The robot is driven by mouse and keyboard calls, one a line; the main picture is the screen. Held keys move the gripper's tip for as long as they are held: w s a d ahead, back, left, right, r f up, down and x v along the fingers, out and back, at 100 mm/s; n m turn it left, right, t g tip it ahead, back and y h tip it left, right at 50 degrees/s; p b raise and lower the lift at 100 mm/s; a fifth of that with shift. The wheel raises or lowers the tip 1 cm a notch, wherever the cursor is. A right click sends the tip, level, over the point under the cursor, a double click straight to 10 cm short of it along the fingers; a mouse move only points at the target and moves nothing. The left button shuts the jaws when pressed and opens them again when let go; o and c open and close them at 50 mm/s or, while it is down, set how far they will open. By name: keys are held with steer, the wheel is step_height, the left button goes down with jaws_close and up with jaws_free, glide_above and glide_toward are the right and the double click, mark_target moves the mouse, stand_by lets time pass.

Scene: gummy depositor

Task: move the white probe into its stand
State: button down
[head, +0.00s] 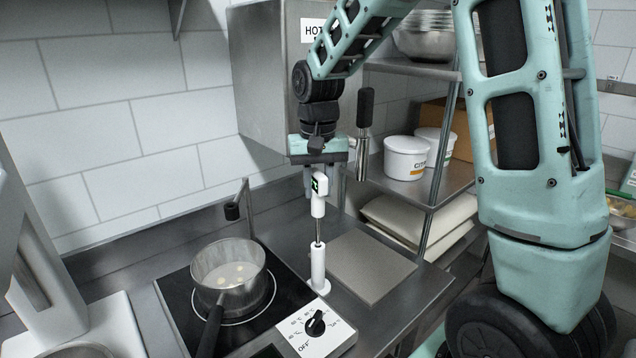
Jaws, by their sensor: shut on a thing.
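The white probe (318,208) hangs upright under my gripper (319,172), which is shut on its white head with a small green display. The thin metal stem of the probe points down. The white stand (318,268) is a small upright cylinder on a round base, on the counter right of the hob. The stem's lower end meets the top of the stand; I cannot tell whether it is inside the stand or just in front of or above it.
A steel pot (228,277) with pale contents sits on the black hob (262,318), left of the stand. A control panel with a black knob (315,323) lies in front. A grey board (366,264) is on the right. Shelves with white tubs (405,158) stand behind.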

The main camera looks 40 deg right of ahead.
steer(key=shift+f+b, duration=0.7)
steer(key=shift+f, duration=0.55)
steer(key=c, duration=1.1)
jaws_free()
steer(key=shift+r, duration=0.15)
step_height(320, 180, up, 17)
steer(key=shift+r+b, duration=0.1)
steer(key=shift+b, duration=0.8)
